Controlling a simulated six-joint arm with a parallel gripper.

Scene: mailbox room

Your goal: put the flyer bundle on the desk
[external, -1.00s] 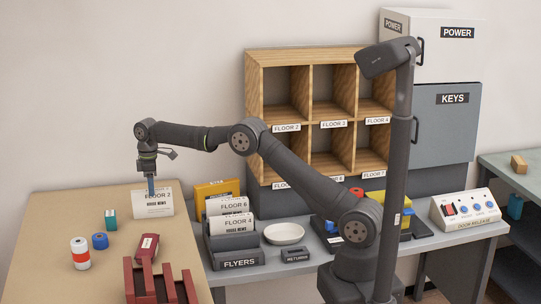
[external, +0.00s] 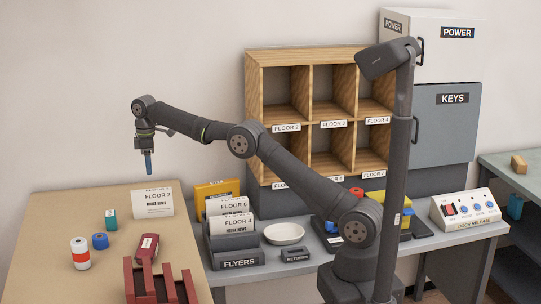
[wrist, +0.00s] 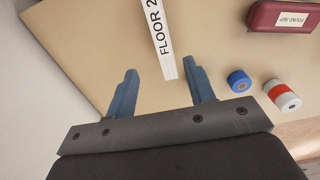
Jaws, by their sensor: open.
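The flyer bundle marked FLOOR 2 (external: 152,204) stands upright on the tan desk (external: 60,215) near its far right edge. It also shows in the wrist view (wrist: 160,38), seen from above as a narrow white strip ahead of the fingers. My gripper (external: 148,168) is raised above the bundle, pointing down, and is empty. In the wrist view my two blue fingers (wrist: 163,80) are spread apart with nothing between them. The FLYERS tray (external: 238,264) on the grey bench holds bundles marked FLOOR 4 (external: 238,226) and FLOOR 6 (external: 228,206).
On the desk are a teal block (external: 110,219), a blue roll (external: 100,241), a red-and-white can (external: 81,253), a dark red case (external: 147,247) and a red rack (external: 160,287). A white dish (external: 284,233) sits by the tray. Wooden pigeonholes (external: 311,90) stand behind.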

